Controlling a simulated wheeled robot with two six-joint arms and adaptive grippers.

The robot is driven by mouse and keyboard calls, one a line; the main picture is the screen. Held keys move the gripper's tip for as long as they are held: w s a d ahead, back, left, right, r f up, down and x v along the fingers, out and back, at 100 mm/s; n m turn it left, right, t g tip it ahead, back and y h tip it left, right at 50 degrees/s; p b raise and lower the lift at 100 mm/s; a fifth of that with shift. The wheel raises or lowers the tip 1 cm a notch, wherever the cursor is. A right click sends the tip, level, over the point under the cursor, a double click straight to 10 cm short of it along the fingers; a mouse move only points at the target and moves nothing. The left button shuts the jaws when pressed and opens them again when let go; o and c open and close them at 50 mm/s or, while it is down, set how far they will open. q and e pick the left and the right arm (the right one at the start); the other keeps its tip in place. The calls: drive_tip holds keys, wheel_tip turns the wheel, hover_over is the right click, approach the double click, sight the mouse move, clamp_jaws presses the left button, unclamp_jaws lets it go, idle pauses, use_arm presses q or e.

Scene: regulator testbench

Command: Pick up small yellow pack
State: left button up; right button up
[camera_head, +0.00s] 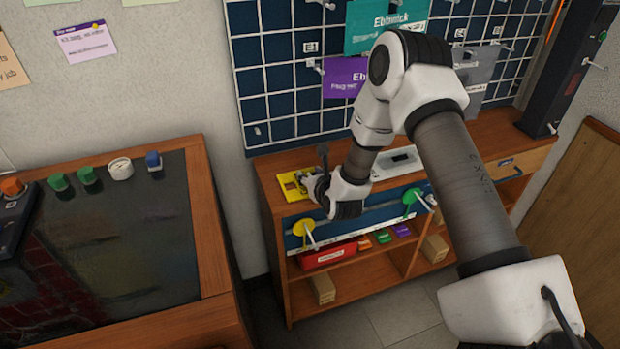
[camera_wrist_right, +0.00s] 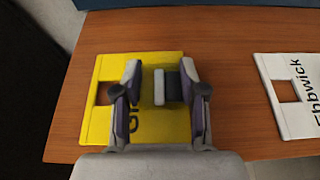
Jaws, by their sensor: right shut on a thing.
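The small yellow pack (camera_head: 289,185) lies flat on the wooden shelf top, near its left end. It also shows in the right wrist view (camera_wrist_right: 158,64), with a hang hole at its left and dark lettering partly hidden by my fingers. A small white-and-dark block (camera_wrist_right: 166,87) stands out on its middle, between the fingers. My right gripper (camera_head: 309,184) is down over the pack, its fingers (camera_wrist_right: 162,105) on either side of this raised part, shut on the pack. How firmly each finger touches is hard to see. My left gripper is not in view.
A white Ebbwick pack (camera_wrist_right: 292,92) lies to the right on the same wooden top (camera_wrist_right: 235,75). A gridded peg wall (camera_head: 270,105) with hanging packs stands behind. Yellow (camera_head: 302,228) and green (camera_head: 410,197) tags hang along the front. A dark-topped bench (camera_head: 120,230) stands left.

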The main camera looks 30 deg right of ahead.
drive_tip(key=shift+r, duration=0.5)
wheel_tip(320, 180, up, 2)
drive_tip(key=shift+s+d, duration=0.1)
drive_tip(key=shift+s, duration=0.05)
drive_tip(key=s+d+r+p, duration=0.1)
drive_tip(key=s+d, duration=0.3)
drive_tip(key=s, duration=1.1)
drive_tip(key=shift+r, duration=0.2)
